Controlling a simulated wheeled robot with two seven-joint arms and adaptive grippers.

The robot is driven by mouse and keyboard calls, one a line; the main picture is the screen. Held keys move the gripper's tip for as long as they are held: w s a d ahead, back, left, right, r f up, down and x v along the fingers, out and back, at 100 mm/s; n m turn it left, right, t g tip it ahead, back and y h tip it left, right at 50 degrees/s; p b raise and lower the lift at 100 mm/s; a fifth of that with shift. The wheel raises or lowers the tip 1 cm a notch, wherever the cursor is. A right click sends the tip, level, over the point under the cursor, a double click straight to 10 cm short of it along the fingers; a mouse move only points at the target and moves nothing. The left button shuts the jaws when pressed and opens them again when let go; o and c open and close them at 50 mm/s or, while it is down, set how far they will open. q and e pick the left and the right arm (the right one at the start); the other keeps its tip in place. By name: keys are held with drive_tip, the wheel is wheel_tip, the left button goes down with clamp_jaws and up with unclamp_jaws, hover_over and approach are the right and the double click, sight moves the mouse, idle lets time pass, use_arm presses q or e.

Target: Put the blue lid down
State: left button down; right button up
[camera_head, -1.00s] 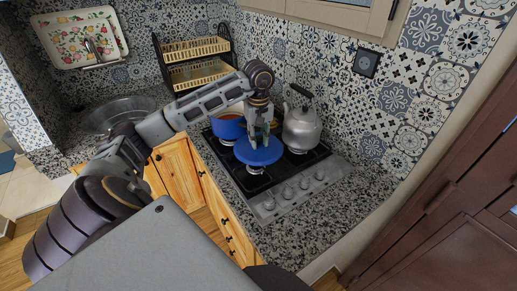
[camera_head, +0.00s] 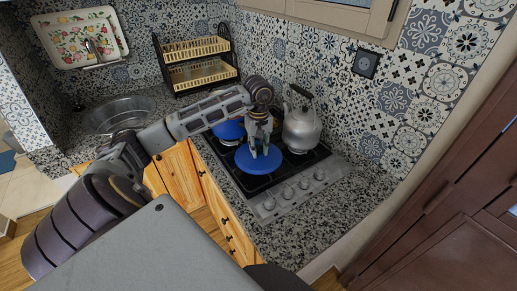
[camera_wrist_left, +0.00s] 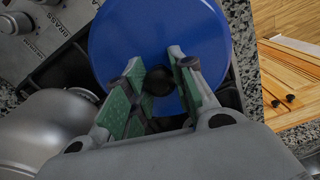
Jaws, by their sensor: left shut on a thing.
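The blue lid (camera_head: 254,164) is flat and round, and sits low over the front of the black stove top. In the wrist view the lid (camera_wrist_left: 110,40) fills the upper middle, with its black knob (camera_wrist_left: 158,82) between the green-padded fingers. My left gripper (camera_head: 262,150) points down from above and is shut on the knob; it also shows in the wrist view (camera_wrist_left: 162,68). I cannot tell whether the lid touches the burner grate. My right gripper is not in view.
A blue pot (camera_head: 229,130) stands behind the lid to the left. A metal kettle (camera_head: 301,130) stands close on the right. Stove knobs line the steel front strip (camera_head: 310,188). Granite counter (camera_head: 300,240) is free in front. A dish rack (camera_head: 196,76) stands at the back.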

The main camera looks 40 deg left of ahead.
sight(259, 146)
use_arm(q)
drive_tip(key=shift+f, duration=0.4)
drive_tip(key=shift+f+b, duration=0.6)
drive_tip(key=c, duration=1.2)
unclamp_jaws()
drive_tip(key=shift+r, duration=0.25)
drive_tip(key=shift+r+p, duration=0.6)
drive_tip(key=shift+p, duration=0.05)
drive_tip(key=shift+r+b, duration=0.6)
drive_tip(key=shift+r, duration=5.15)
